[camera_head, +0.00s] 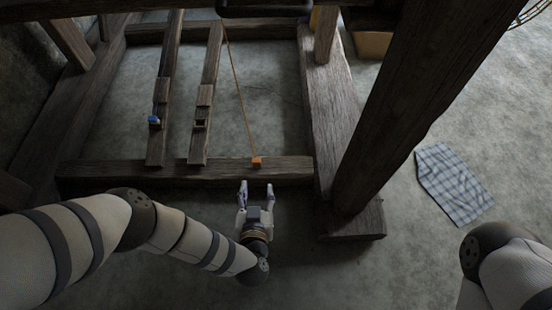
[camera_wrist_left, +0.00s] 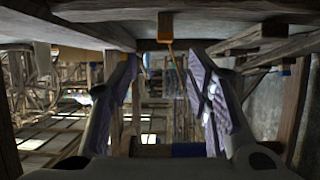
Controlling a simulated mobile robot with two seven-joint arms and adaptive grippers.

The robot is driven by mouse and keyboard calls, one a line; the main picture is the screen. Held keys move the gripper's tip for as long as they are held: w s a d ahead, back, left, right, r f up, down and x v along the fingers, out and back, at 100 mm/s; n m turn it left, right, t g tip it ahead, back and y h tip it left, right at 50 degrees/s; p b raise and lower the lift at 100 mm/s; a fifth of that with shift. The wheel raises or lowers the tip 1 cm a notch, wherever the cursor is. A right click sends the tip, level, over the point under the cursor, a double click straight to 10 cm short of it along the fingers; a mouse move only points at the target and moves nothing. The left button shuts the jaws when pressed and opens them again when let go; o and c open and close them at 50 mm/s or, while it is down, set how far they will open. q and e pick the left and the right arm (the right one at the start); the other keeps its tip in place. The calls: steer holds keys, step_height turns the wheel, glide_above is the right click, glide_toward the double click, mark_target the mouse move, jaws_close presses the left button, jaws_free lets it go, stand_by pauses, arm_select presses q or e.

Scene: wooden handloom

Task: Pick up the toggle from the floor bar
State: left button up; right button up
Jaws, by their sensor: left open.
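The toggle is a small orange block (camera_head: 256,162) on the front floor bar (camera_head: 130,176), with a thin cord (camera_head: 238,92) running up from it. In the left wrist view the orange toggle (camera_wrist_left: 165,27) shows at the top centre, beyond the fingertips. My left gripper (camera_head: 256,186) is open and empty, just on the near side of the bar, with its fingers pointing toward the toggle. They are apart from it. In the left wrist view the two fingers (camera_wrist_left: 165,75) stand wide apart. My right gripper is not in view; only part of my right arm shows at the lower right.
Two wooden treadles (camera_head: 206,95) run back from the floor bar, the left one with a small blue piece (camera_head: 154,121). A thick dark post (camera_head: 410,90) stands to the right. A checked cloth (camera_head: 453,183) lies on the floor at right. Floor nearer me is clear.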

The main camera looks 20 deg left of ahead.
mark_target(256, 161)
arm_select(q)
steer(key=b+x, duration=0.2)
steer(key=x, duration=0.2)
steer(key=b+x, duration=0.2)
steer(key=x, duration=0.1)
steer(key=a+b+x, duration=0.1)
steer(key=x, duration=0.3)
steer(key=shift+w+f+b, duration=0.15)
steer(key=shift+b, duration=0.25)
steer(key=shift+w, duration=0.2)
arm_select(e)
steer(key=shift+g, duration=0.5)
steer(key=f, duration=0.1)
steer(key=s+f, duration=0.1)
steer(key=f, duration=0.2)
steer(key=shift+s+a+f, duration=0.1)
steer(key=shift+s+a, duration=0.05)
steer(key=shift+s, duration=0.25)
arm_select(q)
steer(key=c, duration=0.9)
